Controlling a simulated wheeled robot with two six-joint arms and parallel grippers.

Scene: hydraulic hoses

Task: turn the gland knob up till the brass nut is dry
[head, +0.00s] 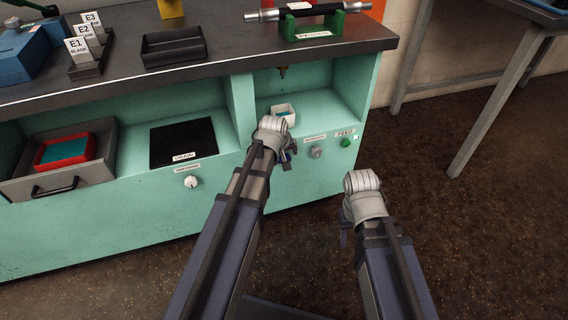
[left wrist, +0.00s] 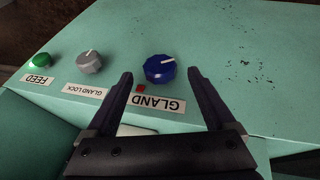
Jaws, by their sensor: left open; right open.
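The gland knob (left wrist: 160,68) is blue with a white pointer line, above the upside-down GLAND label (left wrist: 158,103) in the left wrist view. My left gripper (left wrist: 159,74) is open, its fingertips on either side of the knob; contact cannot be told. In the head view my left gripper (head: 288,156) hides this knob. A small brass fitting (head: 282,71), probably the brass nut, hangs under the bench top above a white cup (head: 283,113). It is too small to tell wet from dry. My right gripper (head: 344,238) is open, low in front of the bench.
A grey gland lock knob (head: 316,152) and a green FEED button (head: 345,142) sit right of my left gripper. A white knob (head: 191,181) is further left. A hose in a green stand (head: 308,25) lies on the bench top.

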